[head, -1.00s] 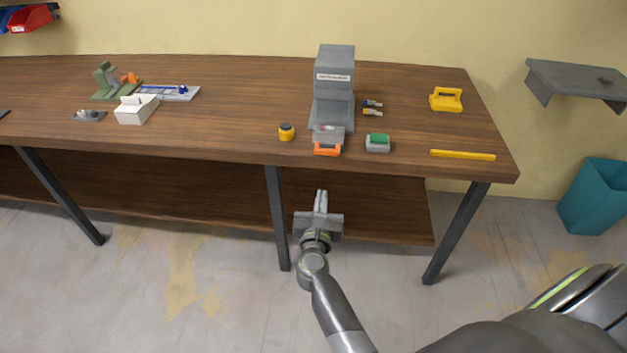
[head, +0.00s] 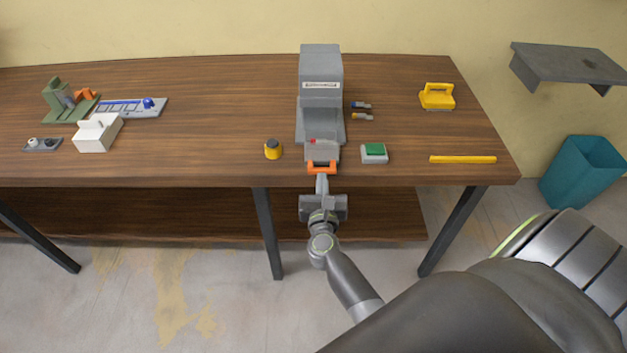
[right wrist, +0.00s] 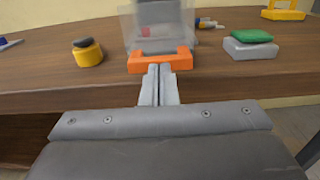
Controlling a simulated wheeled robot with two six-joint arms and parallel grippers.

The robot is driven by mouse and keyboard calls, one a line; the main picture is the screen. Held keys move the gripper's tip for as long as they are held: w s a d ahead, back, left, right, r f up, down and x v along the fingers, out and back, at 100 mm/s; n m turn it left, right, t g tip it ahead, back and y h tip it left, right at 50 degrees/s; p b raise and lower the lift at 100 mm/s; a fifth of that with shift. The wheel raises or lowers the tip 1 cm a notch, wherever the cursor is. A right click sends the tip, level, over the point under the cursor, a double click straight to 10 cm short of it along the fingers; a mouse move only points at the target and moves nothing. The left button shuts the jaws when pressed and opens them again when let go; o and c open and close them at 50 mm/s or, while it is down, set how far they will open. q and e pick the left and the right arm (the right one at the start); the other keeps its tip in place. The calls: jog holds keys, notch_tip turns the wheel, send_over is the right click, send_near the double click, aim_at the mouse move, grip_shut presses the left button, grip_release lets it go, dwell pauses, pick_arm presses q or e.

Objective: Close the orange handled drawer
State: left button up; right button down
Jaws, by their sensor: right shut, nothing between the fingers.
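The grey machine (head: 321,75) stands on the table with its drawer (head: 322,150) pulled out toward the front edge. The orange handle (head: 321,168) is on the drawer's front, and it also shows in the right wrist view (right wrist: 160,61). My right gripper (head: 321,180) is shut and empty, just in front of the handle. In the right wrist view its fingertips (right wrist: 159,70) are together at the middle of the handle's lower edge. I cannot tell whether they touch it. My left gripper is not in view.
A yellow-and-black knob (head: 273,149) stands left of the drawer. A green-topped grey box (head: 374,153) stands to its right. A yellow bar (head: 463,160) lies near the front edge of the table (head: 210,130). Green and white fixtures sit at the left.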

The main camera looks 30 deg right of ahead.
aim_at(322, 162)
jog(key=b+x, duration=0.1)
jog(key=x, duration=0.6)
jog(key=shift+d, duration=0.2)
jog(key=shift+w+d, duration=0.1)
jog(key=shift+w, duration=0.15)
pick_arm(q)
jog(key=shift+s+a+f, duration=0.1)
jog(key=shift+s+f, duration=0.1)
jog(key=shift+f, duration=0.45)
pick_arm(e)
jog(key=shift+r, duration=0.1)
